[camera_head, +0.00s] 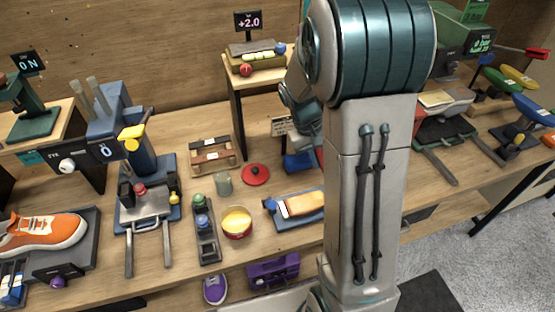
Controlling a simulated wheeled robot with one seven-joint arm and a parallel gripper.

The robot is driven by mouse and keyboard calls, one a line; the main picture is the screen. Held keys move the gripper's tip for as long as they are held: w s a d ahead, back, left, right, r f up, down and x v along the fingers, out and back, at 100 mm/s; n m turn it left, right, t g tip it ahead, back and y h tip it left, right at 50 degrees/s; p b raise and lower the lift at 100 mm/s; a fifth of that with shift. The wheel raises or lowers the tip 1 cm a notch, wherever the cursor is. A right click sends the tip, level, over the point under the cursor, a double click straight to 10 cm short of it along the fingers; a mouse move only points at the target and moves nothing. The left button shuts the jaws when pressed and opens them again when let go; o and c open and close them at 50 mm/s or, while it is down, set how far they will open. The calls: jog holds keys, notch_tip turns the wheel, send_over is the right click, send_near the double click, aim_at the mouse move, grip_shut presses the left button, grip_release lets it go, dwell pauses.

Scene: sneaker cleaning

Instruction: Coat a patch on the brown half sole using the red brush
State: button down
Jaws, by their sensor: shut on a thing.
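An orange-brown piece (306,203), which looks like the half sole, lies on a blue-and-grey holder (283,222) on the bench, just left of my arm. A pale strip shows at its left end. A red pot with yellow contents (237,222) stands open to its left. A red lid with a dark knob (255,174) lies behind the pot. My large arm link covers the bench right of the holder. My gripper's fingers are hidden behind my arm, with only wrist parts showing. I cannot make out the red brush for certain.
A small grey-green cup (222,184) and a wooden rack (212,155) stand behind the pot. A dark tray with green and blue knobs (205,230) is left of it. An orange sneaker (42,234) sits far left. Coloured tools (520,78) stand at far right.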

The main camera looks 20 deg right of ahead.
jog(key=shift+r+p, duration=0.8)
jog(key=shift+r, duration=0.7)
jog(key=shift+f, duration=0.1)
